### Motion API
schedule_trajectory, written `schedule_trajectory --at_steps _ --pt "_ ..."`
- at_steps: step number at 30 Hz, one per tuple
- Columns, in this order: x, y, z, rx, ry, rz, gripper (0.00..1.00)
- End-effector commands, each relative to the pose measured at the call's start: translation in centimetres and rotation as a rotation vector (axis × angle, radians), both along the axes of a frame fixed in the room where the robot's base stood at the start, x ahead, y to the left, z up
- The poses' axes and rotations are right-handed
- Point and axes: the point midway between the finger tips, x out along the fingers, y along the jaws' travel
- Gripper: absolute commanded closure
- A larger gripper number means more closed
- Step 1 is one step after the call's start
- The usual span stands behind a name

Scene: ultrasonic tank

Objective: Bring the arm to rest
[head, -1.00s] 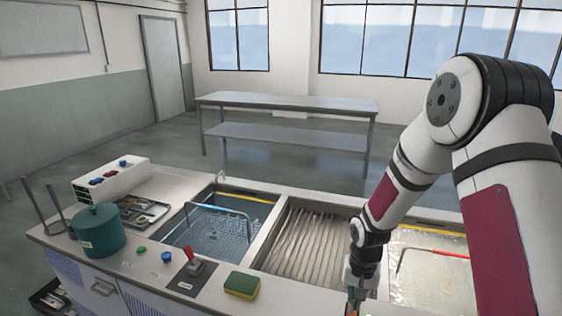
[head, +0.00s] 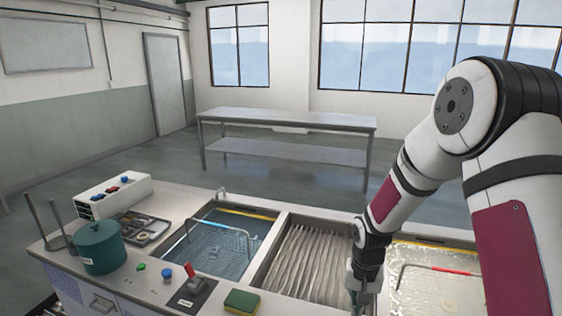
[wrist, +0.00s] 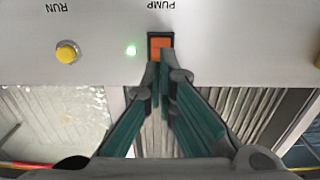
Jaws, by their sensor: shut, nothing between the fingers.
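My gripper (wrist: 160,80) is shut and empty in the wrist view, its green fingers meeting close to an orange rocker switch (wrist: 161,45) under the label PUMP. I cannot tell whether the fingertips touch the switch. A green light (wrist: 131,51) glows beside the switch, and a yellow RUN button (wrist: 67,53) sits to its left. In the head view my arm reaches down at the right, with my gripper (head: 356,296) low by the counter's front; its tips are hard to make out there.
A basket hangs in the left tank (head: 222,240); a ribbed drain section (head: 305,250) lies in the middle and a bubbling tank (head: 440,285) at right. A green pot (head: 100,248), a red lever (head: 190,271) and a sponge (head: 242,301) stand along the front. A bare table (head: 290,122) stands behind.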

Motion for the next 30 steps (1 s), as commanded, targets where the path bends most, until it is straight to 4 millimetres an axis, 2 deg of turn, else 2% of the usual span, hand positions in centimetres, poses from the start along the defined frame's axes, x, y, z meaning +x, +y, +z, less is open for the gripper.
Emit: schedule_trajectory --at_steps 5,8,12,18,24,30 --pt "-0.5 -0.4 5.8 -0.025 -0.057 0.033 1.0" --pt "-1.6 -0.6 10.0 -0.041 -0.096 0.058 1.0" --pt "-3.7 -0.8 15.3 -0.061 -0.148 0.092 1.0" --pt "-7.7 -0.9 21.7 -0.079 -0.226 0.139 1.0" --pt "-12.6 -0.7 26.6 -0.088 -0.304 0.186 1.0" --pt "-17.9 -0.4 29.9 -0.087 -0.386 0.234 1.0"
